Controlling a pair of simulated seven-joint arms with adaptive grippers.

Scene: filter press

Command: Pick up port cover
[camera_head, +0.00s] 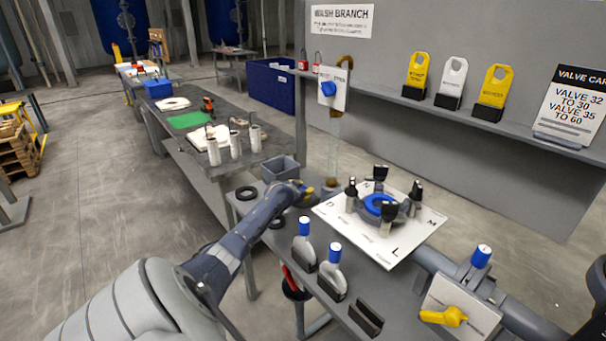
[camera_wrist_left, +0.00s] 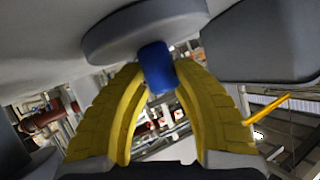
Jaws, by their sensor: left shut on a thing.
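My left gripper (camera_head: 305,191) has yellow fingers and is over the bench, just left of the white lettered board. In the left wrist view its fingers (camera_wrist_left: 157,80) close around a blue knob on a grey round piece, which I take as the port cover (camera_wrist_left: 140,28). In the head view the held piece cannot be made out behind the gripper. Two grey pieces with blue tops, one (camera_head: 304,246) and another (camera_head: 330,275), stand upright in black holders. My right gripper does not show.
The white board (camera_head: 335,213) carries a blue-ringed port (camera_head: 380,205) with several black knobs around it. An empty black holder (camera_head: 366,318) is near the bench's front. A grey bin (camera_head: 281,170), a black ring (camera_head: 246,193) and a yellow-handled valve (camera_head: 443,316) are nearby.

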